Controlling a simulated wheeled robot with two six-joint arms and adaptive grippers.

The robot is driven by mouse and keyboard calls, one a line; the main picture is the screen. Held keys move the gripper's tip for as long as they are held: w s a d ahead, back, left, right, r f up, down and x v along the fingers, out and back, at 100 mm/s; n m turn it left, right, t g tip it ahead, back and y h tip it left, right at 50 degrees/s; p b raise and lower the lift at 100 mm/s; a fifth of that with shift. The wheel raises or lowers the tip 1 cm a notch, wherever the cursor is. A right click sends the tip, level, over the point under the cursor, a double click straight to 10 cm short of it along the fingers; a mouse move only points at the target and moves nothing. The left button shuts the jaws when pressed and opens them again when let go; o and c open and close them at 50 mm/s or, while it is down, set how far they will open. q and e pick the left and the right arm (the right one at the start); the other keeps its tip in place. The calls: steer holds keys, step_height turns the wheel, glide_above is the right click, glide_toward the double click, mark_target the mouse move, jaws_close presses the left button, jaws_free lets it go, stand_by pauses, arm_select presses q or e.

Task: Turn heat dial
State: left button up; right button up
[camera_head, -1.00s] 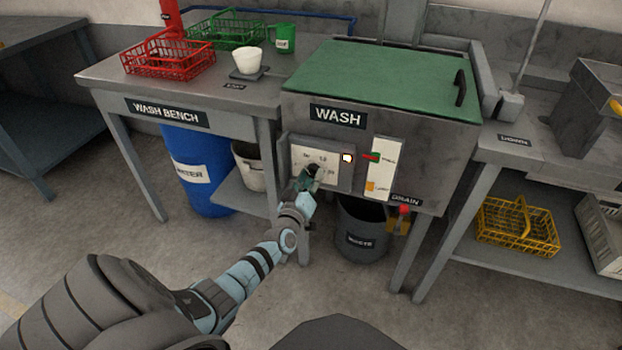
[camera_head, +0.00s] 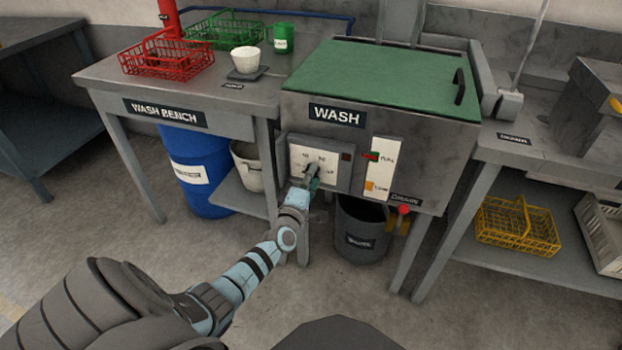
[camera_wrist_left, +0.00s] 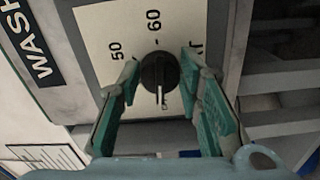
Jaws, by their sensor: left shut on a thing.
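The heat dial (camera_wrist_left: 159,74) is a black round knob on a white plate (camera_wrist_left: 112,22) marked 50 and 60. In the left wrist view, its white line points down, away from both numbers. The plate also shows in the head view (camera_head: 298,155), on the front of the wash tank (camera_head: 421,148). My left gripper (camera_head: 312,178) is at the plate and mostly hides the dial there. In the left wrist view my left gripper (camera_wrist_left: 160,76) has its green-padded fingers on either side of the dial, shut on it. My right gripper is not in view.
A panel (camera_head: 383,167) with red and orange parts is further right. A red-topped drain handle (camera_head: 403,210) and a dark bin (camera_head: 361,236) are below. The wash bench (camera_head: 105,72) stands left.

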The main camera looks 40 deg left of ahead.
arm_select(q)
steer(key=shift+n, duration=0.7)
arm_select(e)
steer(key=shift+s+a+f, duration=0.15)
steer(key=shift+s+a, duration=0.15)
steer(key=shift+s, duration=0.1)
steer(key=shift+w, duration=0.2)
arm_select(q)
steer(key=o, duration=1.1)
steer(key=v, duration=1.2)
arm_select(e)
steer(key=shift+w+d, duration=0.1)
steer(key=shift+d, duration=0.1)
